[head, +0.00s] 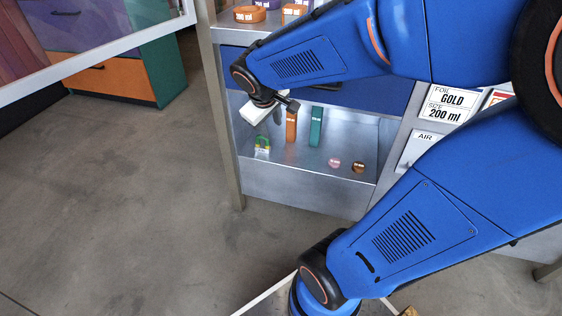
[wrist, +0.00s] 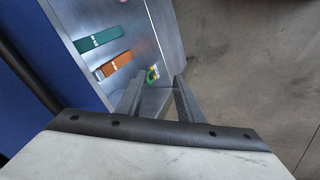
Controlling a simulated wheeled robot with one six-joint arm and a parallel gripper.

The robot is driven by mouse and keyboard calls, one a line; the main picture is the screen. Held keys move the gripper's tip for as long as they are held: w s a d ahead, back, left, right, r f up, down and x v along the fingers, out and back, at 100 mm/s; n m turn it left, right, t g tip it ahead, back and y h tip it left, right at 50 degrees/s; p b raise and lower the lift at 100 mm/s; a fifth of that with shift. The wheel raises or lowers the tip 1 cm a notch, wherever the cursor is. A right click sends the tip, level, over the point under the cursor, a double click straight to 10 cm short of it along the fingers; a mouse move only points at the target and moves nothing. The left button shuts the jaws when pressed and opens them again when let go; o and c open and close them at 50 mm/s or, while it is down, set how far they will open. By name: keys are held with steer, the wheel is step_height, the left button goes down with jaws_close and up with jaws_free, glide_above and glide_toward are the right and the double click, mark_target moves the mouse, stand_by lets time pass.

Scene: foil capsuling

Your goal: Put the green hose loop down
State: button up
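The green hose loop (head: 262,143), a small green arch with yellow and a pale label at its foot, stands on the floor of the grey metal bay, near its left side.
Pink (head: 334,163) and brown (head: 358,167) round pieces lie near the bay's front. Open concrete floor (head: 130,200) lies left.

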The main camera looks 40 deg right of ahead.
steer(key=s+a+r+m+y, duration=0.1)
steer(key=s+a, duration=0.3)
steer(key=s, duration=0.4)
steer(key=s+a+r+m+t+y, duration=0.1)
steer(key=s+a, duration=0.3)
steer(key=s, duration=0.4)
steer(key=shift+s+r+y, duration=0.4)
steer(key=shift+r+y, duration=0.05)
steer(key=shift+y, duration=0.45)
